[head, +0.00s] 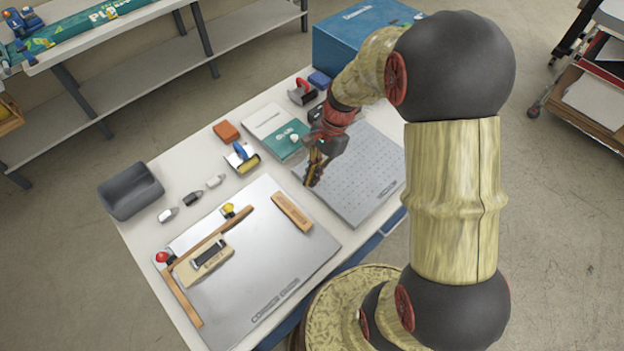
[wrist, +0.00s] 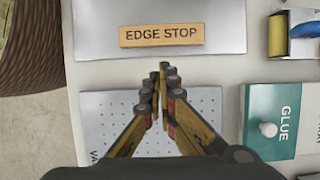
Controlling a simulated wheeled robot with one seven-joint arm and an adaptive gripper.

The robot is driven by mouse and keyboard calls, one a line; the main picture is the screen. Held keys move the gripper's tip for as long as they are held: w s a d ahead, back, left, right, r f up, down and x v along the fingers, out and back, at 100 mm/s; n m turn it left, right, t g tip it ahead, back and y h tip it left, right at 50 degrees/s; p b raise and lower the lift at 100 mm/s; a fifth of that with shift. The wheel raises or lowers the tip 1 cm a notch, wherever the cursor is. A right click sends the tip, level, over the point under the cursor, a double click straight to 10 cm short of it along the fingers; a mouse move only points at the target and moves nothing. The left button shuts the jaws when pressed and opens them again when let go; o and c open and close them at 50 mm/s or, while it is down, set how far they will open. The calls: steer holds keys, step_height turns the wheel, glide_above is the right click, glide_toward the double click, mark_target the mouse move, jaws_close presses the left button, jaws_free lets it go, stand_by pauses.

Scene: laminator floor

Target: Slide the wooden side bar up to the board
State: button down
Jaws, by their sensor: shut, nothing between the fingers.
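The wooden side bar (head: 291,212), marked EDGE STOP in the wrist view (wrist: 162,36), lies flat near the right edge of the grey corner guide plate (head: 262,275). The board (head: 203,261), a pale wooden piece with a dark panel, lies on the same plate to the left, against or very near the long brown fence strip (head: 205,237). Clear plate lies between bar and board. My gripper (head: 311,184) is shut and empty over the perforated plate (head: 360,180), beside the bar and apart from it. In the wrist view its closed tips (wrist: 161,72) are just below the bar.
A red knob (head: 162,257) and a yellow knob (head: 228,209) stand by the fence. A glue box (head: 284,139), a roller (head: 242,158), small blocks and a grey bin (head: 131,191) lie at the table's far side. A blue box (head: 360,35) stands behind.

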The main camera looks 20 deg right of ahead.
mark_target(251, 248)
steer(key=b+x, duration=0.1)
steer(key=x, duration=0.6)
steer(key=shift+s+a+f+b, duration=0.1)
steer(key=shift+f+b, duration=0.2)
steer(key=shift+b, duration=0.05)
steer(key=s+a+p, duration=0.1)
steer(key=s+a, duration=0.1)
steer(key=a, duration=0.4)
steer(key=s+a+p, duration=0.1)
steer(key=s+a, duration=0.1)
steer(key=a, duration=0.4)
steer(key=s+a+p, duration=0.2)
steer(key=a, duration=0.4)
steer(key=shift+a, duration=0.4)
steer(key=shift+r, duration=0.1)
steer(key=shift+d+r+p, duration=0.15)
steer(key=shift+r+p, duration=0.55)
steer(key=p+v, duration=0.7)
steer(key=v, duration=0.1)
steer(key=shift+d+r, duration=0.2)
steer(key=shift+w, duration=0.1)
